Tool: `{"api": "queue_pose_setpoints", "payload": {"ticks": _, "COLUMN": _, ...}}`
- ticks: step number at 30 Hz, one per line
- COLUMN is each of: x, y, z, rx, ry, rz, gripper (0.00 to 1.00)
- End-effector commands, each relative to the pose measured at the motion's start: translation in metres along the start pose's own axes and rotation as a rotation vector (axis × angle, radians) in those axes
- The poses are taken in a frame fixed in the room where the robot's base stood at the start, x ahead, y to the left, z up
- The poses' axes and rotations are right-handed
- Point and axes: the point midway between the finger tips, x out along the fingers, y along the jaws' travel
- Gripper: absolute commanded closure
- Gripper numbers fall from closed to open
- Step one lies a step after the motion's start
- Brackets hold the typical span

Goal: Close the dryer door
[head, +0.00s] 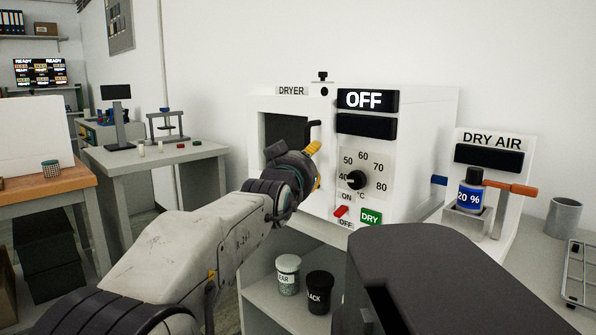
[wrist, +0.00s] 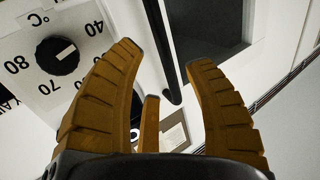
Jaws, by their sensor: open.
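The white dryer (head: 425,120) stands on a bench, with a dark window or opening (head: 275,127) on its left front. I cannot tell how far the door stands open. A black bar handle (head: 313,128) is at the right of that dark area. My gripper (head: 316,165), with orange fingers, is in front of the handle and partly hidden by its own wrist. In the wrist view my gripper (wrist: 165,65) is open, and the black handle (wrist: 164,50) shows between the fingers, apparently not gripped. A dark panel (wrist: 210,25) lies beside it.
The dryer's OFF display (head: 368,99), dial (head: 356,180) and red switch (head: 341,211) are right of the handle. A dry-air stand (head: 488,143) with a blue bottle (head: 471,192) is farther right. Two jars (head: 288,275) stand on the shelf below. A side table (head: 165,153) is left.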

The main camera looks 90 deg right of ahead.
Motion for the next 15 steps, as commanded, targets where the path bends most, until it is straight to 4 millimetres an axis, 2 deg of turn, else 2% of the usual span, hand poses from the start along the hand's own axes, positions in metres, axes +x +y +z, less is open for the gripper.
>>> {"api": "queue_pose_setpoints", "payload": {"ticks": 6, "x": -0.036, "y": 0.000, "z": 0.000, "rx": 0.000, "ry": 0.000, "rz": 0.001, "gripper": 0.53}}
{"api": "queue_pose_setpoints", "payload": {"ticks": 15, "x": -0.065, "y": 0.001, "z": 0.000, "rx": 0.000, "ry": 0.000, "rz": 0.001, "gripper": 0.53}}
